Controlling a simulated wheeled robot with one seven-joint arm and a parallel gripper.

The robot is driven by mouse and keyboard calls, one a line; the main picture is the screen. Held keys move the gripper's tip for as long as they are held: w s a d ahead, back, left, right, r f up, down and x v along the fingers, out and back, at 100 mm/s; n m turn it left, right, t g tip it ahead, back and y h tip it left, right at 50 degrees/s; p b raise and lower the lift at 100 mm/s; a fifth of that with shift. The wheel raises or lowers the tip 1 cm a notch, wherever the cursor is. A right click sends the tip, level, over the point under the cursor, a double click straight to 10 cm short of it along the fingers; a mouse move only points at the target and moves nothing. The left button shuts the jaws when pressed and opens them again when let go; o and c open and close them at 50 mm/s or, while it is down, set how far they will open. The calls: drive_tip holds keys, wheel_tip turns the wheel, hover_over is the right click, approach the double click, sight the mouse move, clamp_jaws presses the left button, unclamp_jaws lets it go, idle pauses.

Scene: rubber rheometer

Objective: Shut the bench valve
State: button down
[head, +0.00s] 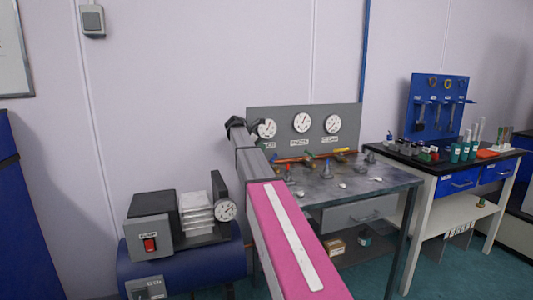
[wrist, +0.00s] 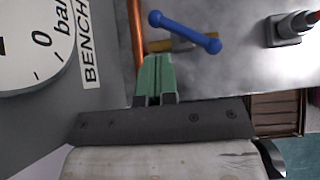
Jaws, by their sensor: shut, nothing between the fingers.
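The bench valve shows in the wrist view as a blue lever handle (wrist: 186,32) with a round knob at each end, over a brass body (wrist: 168,46) beside a copper pipe (wrist: 137,40). The handle lies aslant to the pipe. A gauge panel label reading BENCH (wrist: 88,42) is to its left. My gripper (wrist: 156,58) has green fingers shut together and empty. Their tips are just short of the blue handle in the picture; I cannot tell if they touch the valve. In the head view my arm hides the gripper and this valve.
The gauge panel (head: 358,112) rises behind the metal bench (head: 385,183), close to my gripper. A grey fitting with a red top (wrist: 289,28) is in the wrist view.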

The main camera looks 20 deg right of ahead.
drive_tip(key=v, duration=0.5)
drive_tip(key=shift+a+r, duration=0.3)
